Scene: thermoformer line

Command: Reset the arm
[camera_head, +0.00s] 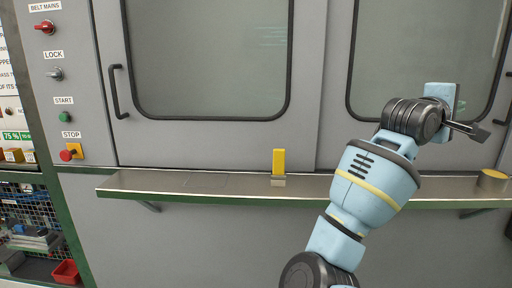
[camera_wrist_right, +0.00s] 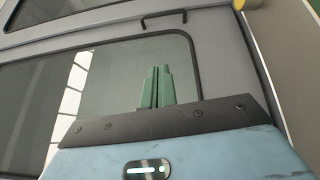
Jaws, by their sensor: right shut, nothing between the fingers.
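My right arm (camera_head: 372,185) comes up from the bottom of the head view and bends to the right in front of the machine. My right gripper (camera_head: 478,131) is at its end, in front of the right-hand window and above the ledge. It is shut and empty, held clear of the ledge. The right wrist view shows the blue gripper body with a dark band, and two narrow green pieces standing close together beyond it. My left arm and gripper are not in view.
A metal ledge (camera_head: 230,186) with a green front edge runs below the doors. A yellow block (camera_head: 279,162) stands on it, and a round yellow-topped thing (camera_head: 492,180) is at its right end. A door handle (camera_head: 116,92) and a control panel (camera_head: 62,100) are on the left.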

